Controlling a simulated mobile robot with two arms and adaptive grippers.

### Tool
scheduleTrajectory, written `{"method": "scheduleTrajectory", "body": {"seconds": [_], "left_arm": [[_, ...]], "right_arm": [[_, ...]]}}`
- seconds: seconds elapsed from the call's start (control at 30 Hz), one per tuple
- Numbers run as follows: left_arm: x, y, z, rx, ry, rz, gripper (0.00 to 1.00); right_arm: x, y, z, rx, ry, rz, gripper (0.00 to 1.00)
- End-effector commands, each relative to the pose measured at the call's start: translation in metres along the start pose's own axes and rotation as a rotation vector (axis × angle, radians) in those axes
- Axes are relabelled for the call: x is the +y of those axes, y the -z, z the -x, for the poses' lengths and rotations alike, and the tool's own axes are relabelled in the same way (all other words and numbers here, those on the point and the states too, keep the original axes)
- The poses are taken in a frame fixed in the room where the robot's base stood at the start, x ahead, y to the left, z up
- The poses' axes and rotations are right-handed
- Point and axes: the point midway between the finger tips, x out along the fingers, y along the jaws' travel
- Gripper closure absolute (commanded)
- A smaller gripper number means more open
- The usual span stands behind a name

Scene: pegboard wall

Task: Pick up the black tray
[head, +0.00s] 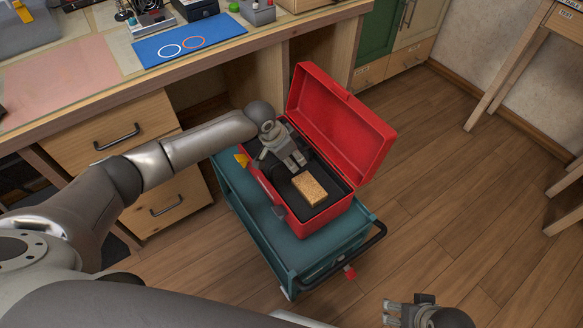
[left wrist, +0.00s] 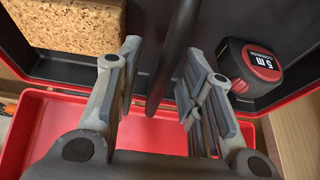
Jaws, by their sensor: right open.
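The black tray (head: 320,207) sits inside the open red toolbox (head: 345,120). It holds a cork-coloured block (head: 309,188), and the left wrist view also shows a tape measure (left wrist: 250,62) in it. A dark bar (left wrist: 174,50), which looks like the tray's handle, runs between the fingers of my left gripper (left wrist: 160,68). This gripper is open, with the bar close to its right-hand finger; I cannot tell whether they touch. In the head view my left gripper (head: 296,164) is over the tray. My right gripper (head: 391,313) is open and empty at the bottom edge, away from the toolbox.
The toolbox stands on a teal cart (head: 318,250) with a dark push handle. Its raised red lid is on the right side. A workbench (head: 70,70) with drawers and a blue mat (head: 188,42) lies behind. The wooden floor (head: 460,200) to the right is clear.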

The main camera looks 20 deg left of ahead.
Motion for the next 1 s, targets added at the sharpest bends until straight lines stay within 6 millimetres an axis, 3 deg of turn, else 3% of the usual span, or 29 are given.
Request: {"method": "scheduleTrajectory", "body": {"seconds": [0.4,0.7,1.0], "left_arm": [[0.0001,-0.0003,-0.0006,0.0,0.0,0.0,0.64],[0.0001,-0.0004,-0.0006,0.0,0.0,0.0,1.0],[-0.0005,0.0014,0.0007,0.004,0.001,0.0,1.0]], "right_arm": [[-0.0008,-0.001,-0.0022,-0.003,0.002,0.0,0.25],[-0.001,-0.0021,-0.0022,-0.005,0.002,0.0,0.25],[-0.0014,-0.0054,-0.0021,-0.011,0.003,0.0,0.25]]}}
